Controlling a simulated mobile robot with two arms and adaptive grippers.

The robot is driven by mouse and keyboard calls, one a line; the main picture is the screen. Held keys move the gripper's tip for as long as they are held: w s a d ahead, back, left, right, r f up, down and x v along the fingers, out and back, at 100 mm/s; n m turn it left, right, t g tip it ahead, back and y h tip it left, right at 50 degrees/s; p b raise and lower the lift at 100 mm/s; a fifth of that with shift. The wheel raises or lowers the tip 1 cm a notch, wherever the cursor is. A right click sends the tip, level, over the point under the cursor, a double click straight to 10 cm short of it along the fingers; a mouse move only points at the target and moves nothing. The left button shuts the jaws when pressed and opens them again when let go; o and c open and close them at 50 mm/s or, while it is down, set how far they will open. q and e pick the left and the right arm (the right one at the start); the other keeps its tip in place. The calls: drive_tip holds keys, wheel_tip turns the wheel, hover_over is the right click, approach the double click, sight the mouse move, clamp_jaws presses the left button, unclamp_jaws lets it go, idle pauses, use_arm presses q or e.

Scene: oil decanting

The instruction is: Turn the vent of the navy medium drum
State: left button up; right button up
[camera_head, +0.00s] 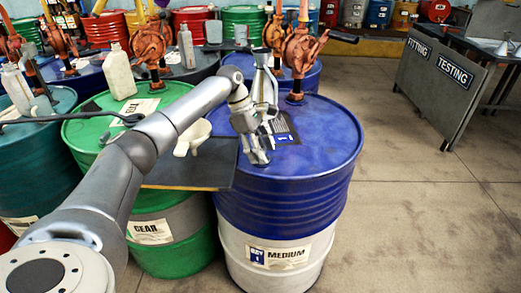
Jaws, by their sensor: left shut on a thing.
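The navy medium drum (325,165) stands in the middle, blue above and white below, with a "MEDIUM" label on its front. My left arm comes in from the left, and my left gripper (258,158) points down at the near left part of the drum's top. Its fingers are shut on the vent, which they mostly hide. A dark label lies on the lid just behind the fingers. My right gripper is not in view.
A red hand pump (301,52) stands on the drum's far side. A green gear drum (178,250) stands to the left, with a dark board (190,176) and a pale funnel between. Open floor (420,200) lies to the right.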

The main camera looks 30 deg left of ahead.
use_arm(q)
drive_tip(key=shift+r, duration=0.1)
drive_tip(key=o, duration=1)
drive_tip(key=shift+a, duration=0.1)
drive_tip(key=v, duration=1.2)
